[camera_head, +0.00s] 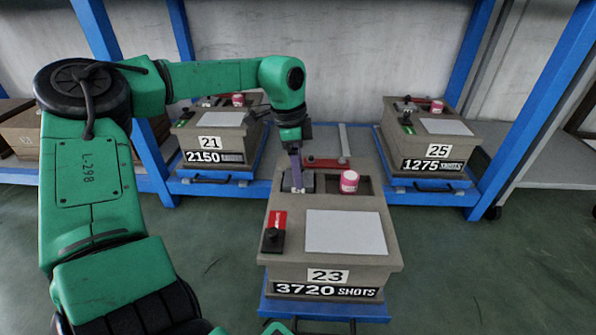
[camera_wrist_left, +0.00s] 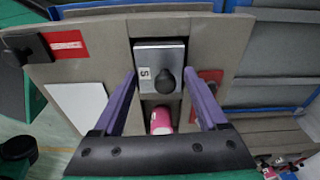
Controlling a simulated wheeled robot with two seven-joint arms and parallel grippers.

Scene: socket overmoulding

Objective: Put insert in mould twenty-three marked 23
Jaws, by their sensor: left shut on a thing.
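Mould twenty-three (camera_head: 280,215) is a beige block marked 23 and 3720 SHOTS, in the middle of the head view. Its top (camera_wrist_left: 100,68) fills much of the left wrist view. My left gripper (camera_head: 297,183) points down over the mould's recess; in the wrist view its purple fingers (camera_wrist_left: 160,78) flank a grey metal insert (camera_wrist_left: 150,53). The insert has a small S-like label and a dark round knob. It also shows dark grey in the head view (camera_head: 307,182). It lies at the recess, in line with the channel; whether it is fully seated I cannot tell. My right gripper is not visible.
A pink jar (camera_head: 349,181) stands in the recess beside the insert. A red clamp (camera_head: 326,162), a black knob (camera_head: 273,238) and a white plate (camera_head: 345,232) are on the mould. Moulds 21 (camera_head: 230,130) and 25 (camera_head: 455,142) stand behind on blue racks.

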